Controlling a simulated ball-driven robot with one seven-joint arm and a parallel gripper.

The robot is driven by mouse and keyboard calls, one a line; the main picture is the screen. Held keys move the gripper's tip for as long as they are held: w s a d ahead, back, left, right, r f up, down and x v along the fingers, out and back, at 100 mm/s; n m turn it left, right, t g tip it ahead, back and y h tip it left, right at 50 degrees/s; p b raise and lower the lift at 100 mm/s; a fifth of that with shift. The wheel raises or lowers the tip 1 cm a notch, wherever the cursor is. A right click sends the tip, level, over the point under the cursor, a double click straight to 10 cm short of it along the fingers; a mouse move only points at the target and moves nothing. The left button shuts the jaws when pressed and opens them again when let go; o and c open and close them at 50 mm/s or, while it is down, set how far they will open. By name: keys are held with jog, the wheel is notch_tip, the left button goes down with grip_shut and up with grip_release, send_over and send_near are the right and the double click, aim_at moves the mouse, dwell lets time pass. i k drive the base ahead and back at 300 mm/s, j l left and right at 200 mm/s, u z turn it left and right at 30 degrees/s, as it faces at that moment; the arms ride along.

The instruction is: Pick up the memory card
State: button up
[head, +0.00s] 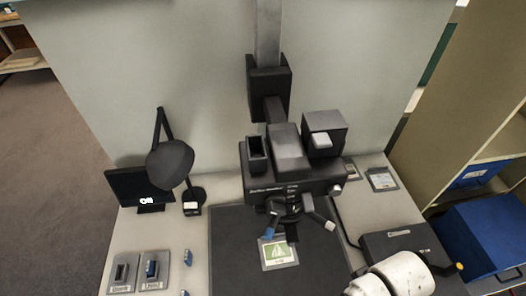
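I cannot tell for sure which thing is the memory card. Small candidates are a blue piece (187,257) on the pale table, another blue piece (184,293) at the picture's bottom edge, and a dark item with a pale label (191,209) by the lamp's foot. A grey holder (152,284) at the lower left has a blue piece standing in it; the holder beside it (121,286) shows a dark slot. White links of my arm show at the lower right; my gripper is outside the picture.
A black microscope-like device (290,185) stands over a dark mat (230,245) with a green picture card (279,252). A lamp (170,163) and small monitor (140,190) stand left. A dark case (400,245) lies right, near shelves and a blue box (485,238).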

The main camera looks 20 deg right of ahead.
aim_at(188, 258)
jog(key=i+l+u, duration=0.1)
jog(key=u, duration=0.6)
jog(key=i, duration=0.5)
